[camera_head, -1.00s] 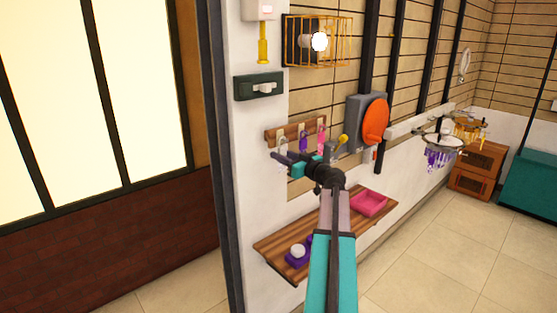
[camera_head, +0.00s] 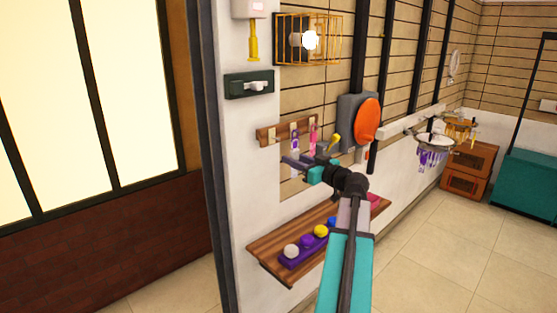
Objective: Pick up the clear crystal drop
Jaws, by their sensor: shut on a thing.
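My gripper (camera_head: 293,163) is in front of the wooden hook rail on the wall, its dark fingers pointing left. It is shut on the clear crystal drop (camera_head: 295,176), a small pale piece that shows faintly above and below the fingers. The drop's outline is hard to make out against the wall. The left hook on the rail (camera_head: 264,137) is bare. A purple drop (camera_head: 295,141) hangs at the middle hook, just behind and above the gripper. A pink drop (camera_head: 313,135) hangs at the right hook.
A wooden shelf (camera_head: 270,250) below holds a purple strip with coloured knobs and a pink tray partly behind my arm. An orange disc (camera_head: 369,122) on a grey box is right of the rail. A chandelier frame (camera_head: 433,141) with purple drops hangs farther right.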

